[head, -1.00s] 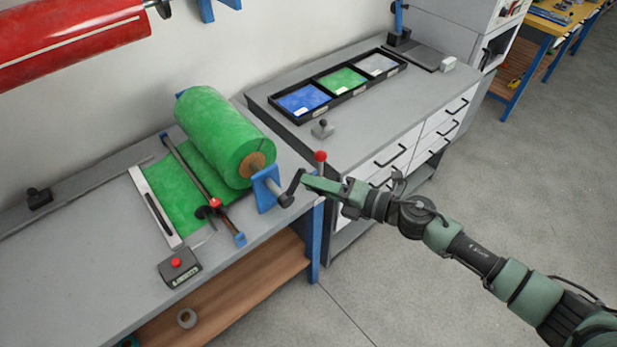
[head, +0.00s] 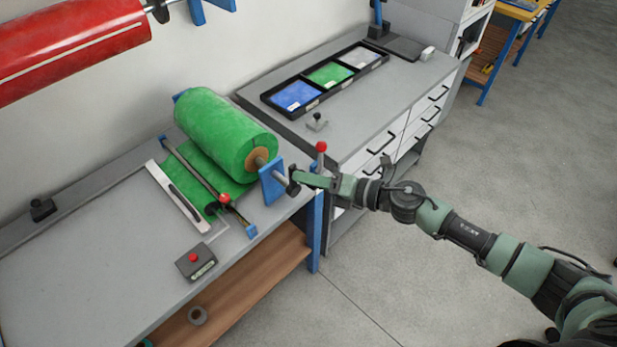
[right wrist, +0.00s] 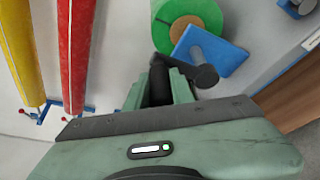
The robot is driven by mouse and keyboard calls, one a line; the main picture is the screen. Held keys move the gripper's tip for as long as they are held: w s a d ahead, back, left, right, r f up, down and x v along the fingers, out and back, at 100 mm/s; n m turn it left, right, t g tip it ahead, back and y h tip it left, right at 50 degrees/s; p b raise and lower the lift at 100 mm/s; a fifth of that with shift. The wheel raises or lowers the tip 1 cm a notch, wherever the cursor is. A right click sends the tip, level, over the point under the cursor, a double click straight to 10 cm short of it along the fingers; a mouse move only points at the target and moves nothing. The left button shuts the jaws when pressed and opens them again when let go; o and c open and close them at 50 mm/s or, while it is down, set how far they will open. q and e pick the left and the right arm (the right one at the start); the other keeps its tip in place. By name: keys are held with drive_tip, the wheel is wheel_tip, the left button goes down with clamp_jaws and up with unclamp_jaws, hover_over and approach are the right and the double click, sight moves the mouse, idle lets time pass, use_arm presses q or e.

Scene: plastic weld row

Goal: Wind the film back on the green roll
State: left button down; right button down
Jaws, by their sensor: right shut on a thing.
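The green roll (head: 222,128) lies on its stand on the grey bench. Its green film (head: 196,168) runs out flat beneath a rod with a red knob (head: 224,198). A pale strip (head: 178,196) lies along the film's outer end, close to the rod. My right gripper (head: 300,180) is at the crank (head: 292,185) beside the roll's blue bracket (head: 271,182). In the right wrist view the dark crank handle (right wrist: 160,80) sits between the jaws, which are shut on it. The roll's end (right wrist: 185,28) shows just beyond. My left gripper is out of view.
A red-knobbed lever (head: 320,158) stands close to my gripper at the bench corner. A button box (head: 196,262) sits on the bench front. A red roll (head: 70,45) hangs at upper left. A tray of coloured sheets (head: 325,77) lies on the cabinet behind.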

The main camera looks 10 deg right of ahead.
drive_tip(key=shift+s+a+f, duration=0.15)
drive_tip(key=shift+s+a, duration=0.1)
drive_tip(key=shift+s, duration=0.05)
drive_tip(key=c, duration=1.3)
unclamp_jaws()
drive_tip(key=shift+o, duration=0.5)
drive_tip(key=shift+a, duration=0.1)
drive_tip(key=shift+w, duration=0.1)
drive_tip(key=shift+d, duration=0.4)
drive_tip(key=b+v, duration=0.3)
drive_tip(key=v, duration=0.4)
drive_tip(key=shift+s, duration=0.25)
